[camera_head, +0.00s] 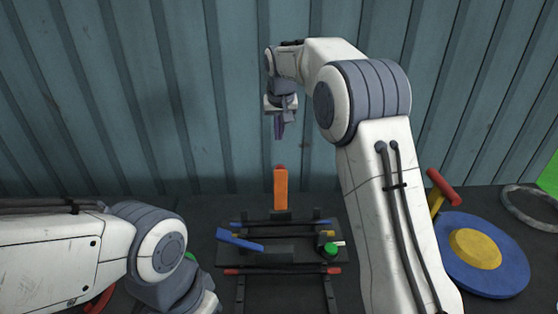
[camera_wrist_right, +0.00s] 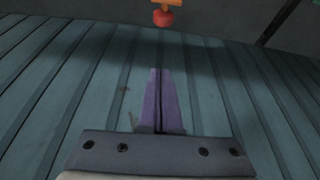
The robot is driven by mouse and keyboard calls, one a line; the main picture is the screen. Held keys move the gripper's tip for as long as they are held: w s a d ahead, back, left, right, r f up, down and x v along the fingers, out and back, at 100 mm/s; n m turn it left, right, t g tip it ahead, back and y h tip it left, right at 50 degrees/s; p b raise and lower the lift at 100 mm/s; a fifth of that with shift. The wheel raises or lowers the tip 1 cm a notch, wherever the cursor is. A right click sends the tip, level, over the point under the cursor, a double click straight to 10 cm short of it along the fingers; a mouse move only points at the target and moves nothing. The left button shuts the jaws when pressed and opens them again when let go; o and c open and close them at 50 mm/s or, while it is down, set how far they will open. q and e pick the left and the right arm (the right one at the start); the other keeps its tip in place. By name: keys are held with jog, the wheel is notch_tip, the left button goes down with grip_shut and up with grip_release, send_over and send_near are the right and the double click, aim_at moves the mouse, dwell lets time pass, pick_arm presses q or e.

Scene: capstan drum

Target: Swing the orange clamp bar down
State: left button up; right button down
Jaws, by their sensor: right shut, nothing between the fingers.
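The orange clamp bar (camera_head: 280,191) stands upright at the back of a dark frame, its red tip (camera_head: 280,168) uppermost. In the right wrist view the red tip (camera_wrist_right: 163,18) and a piece of the orange bar (camera_wrist_right: 168,3) show at the top edge. My right gripper (camera_head: 279,136) points down above the bar and is apart from it. Its purple fingers (camera_wrist_right: 160,72) are shut with nothing between them. My left arm comes in at lower left, and its gripper is outside the frame.
The dark frame carries a blue lever (camera_head: 239,239), a green knob (camera_head: 330,249) and dark rails with red and blue ends. At right are a blue disc with a yellow centre (camera_head: 475,249), a red-topped handle (camera_head: 443,187) and a grey ring (camera_head: 530,207). A ribbed wall (camera_head: 220,120) stands behind.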

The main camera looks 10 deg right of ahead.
notch_tip(320, 180, down, 8)
jog(key=s+p, duration=0.1)
jog(key=p, duration=0.1)
jog(key=shift+f, duration=0.2)
dwell(0.3)
jog(key=shift+a, duration=0.1)
